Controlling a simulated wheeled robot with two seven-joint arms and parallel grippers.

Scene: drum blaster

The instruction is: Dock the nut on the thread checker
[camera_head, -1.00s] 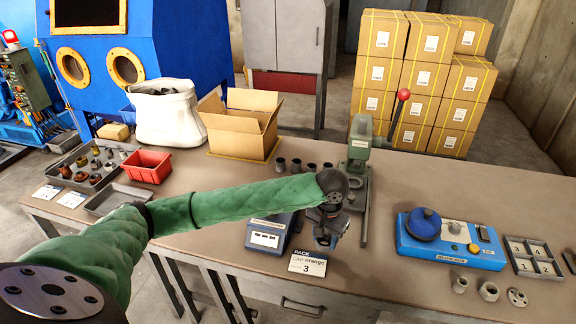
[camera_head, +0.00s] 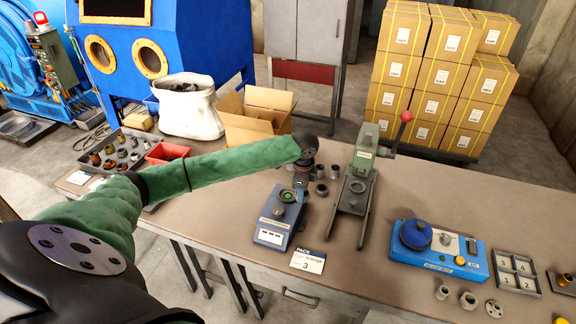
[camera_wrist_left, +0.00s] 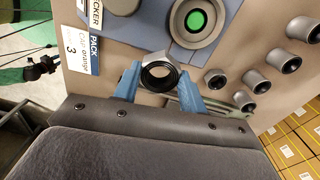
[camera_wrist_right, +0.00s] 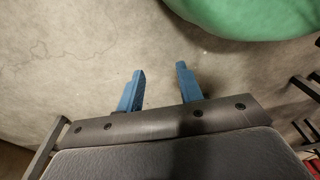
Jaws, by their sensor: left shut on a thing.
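The thread checker (camera_head: 270,232) is a blue-grey box on the bench, with a round seat showing a green disc (camera_head: 287,195). The left wrist view shows the green disc in its ring (camera_wrist_left: 195,20), just beyond my fingers. My left gripper (camera_head: 301,178) is above the checker's far end. Its blue fingers are shut on a steel nut (camera_wrist_left: 159,73), whose dark threaded bore faces the wrist camera. The nut is apart from the ring in that view; its height above it I cannot tell. My right gripper (camera_wrist_right: 160,85) is open and empty, with floor behind it.
Several grey sleeves (camera_wrist_left: 255,80) stand beside the checker. A green press (camera_head: 364,165) with a red-knobbed lever is to its right. A card (camera_head: 308,261) lies at the front edge. A blue device (camera_head: 438,247) stands further right, with loose metal parts in front.

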